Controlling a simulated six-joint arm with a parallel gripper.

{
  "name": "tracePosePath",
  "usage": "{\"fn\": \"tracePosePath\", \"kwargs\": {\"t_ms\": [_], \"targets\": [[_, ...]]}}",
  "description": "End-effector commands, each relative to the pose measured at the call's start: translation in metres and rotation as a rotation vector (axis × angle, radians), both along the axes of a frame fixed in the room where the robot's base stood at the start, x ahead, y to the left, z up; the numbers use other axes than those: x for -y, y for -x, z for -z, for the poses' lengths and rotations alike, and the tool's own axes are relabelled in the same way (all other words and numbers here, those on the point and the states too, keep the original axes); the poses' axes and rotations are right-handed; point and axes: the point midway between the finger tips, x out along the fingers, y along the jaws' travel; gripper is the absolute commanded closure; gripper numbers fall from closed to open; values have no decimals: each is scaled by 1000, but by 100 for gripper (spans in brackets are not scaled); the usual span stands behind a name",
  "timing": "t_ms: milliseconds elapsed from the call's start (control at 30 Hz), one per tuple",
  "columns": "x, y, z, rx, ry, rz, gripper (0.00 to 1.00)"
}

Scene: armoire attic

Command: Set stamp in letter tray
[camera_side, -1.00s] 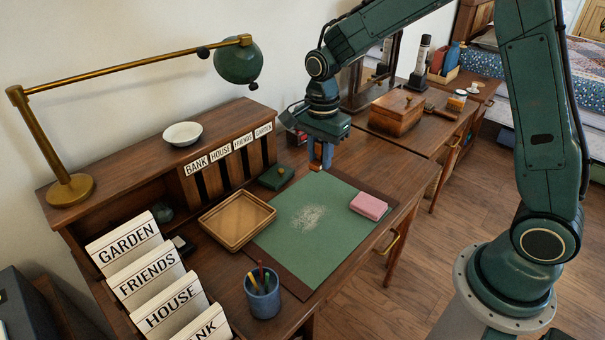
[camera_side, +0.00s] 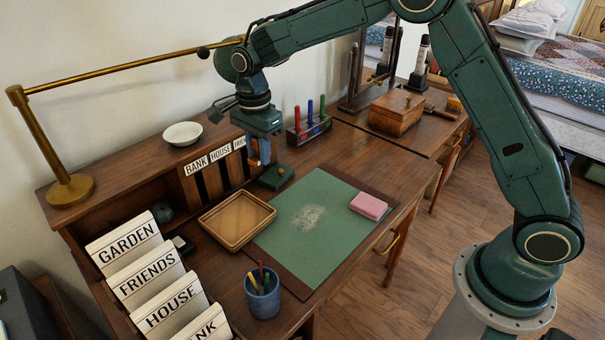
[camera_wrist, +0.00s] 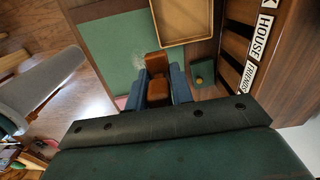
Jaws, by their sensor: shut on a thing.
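The stamp (camera_wrist: 157,64) is an orange-brown piece held between the blue fingers of my gripper (camera_wrist: 159,88) in the wrist view. In the side view my gripper (camera_side: 260,153) points down in front of the labelled pigeonholes, with a little orange of the stamp showing at its fingers. The letter tray (camera_side: 211,232) is a shallow, empty wooden tray on the desk, nearer the camera than my gripper. Its rim also shows at the top of the wrist view (camera_wrist: 185,43). The stamp is held above the desk, apart from the tray. Its underside is hidden.
A small dark green box with a knob (camera_side: 275,178) sits just below my gripper. The pigeonhole unit (camera_side: 204,184) stands close behind. A rack of coloured stamps or pens (camera_side: 309,127) is to the right. The green blotter (camera_side: 320,245) has a pink block (camera_side: 369,206) on it.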

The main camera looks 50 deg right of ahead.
Motion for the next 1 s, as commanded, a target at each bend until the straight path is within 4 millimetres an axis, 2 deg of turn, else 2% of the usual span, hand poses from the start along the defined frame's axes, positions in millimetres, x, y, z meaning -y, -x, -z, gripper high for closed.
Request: {"fn": "tracePosePath", "kwargs": {"t_ms": [100, 300, 667, 867, 1000], "targets": [[-19, -14, 1, 0, 0, -1, 100], [-39, -27, 0, 1, 0, 2, 100], [-45, -30, 1, 0, 0, 5, 100], [-45, -30, 17, -3, 1, 5, 100], [-45, -30, 41, -4, 1, 5, 100]]}}
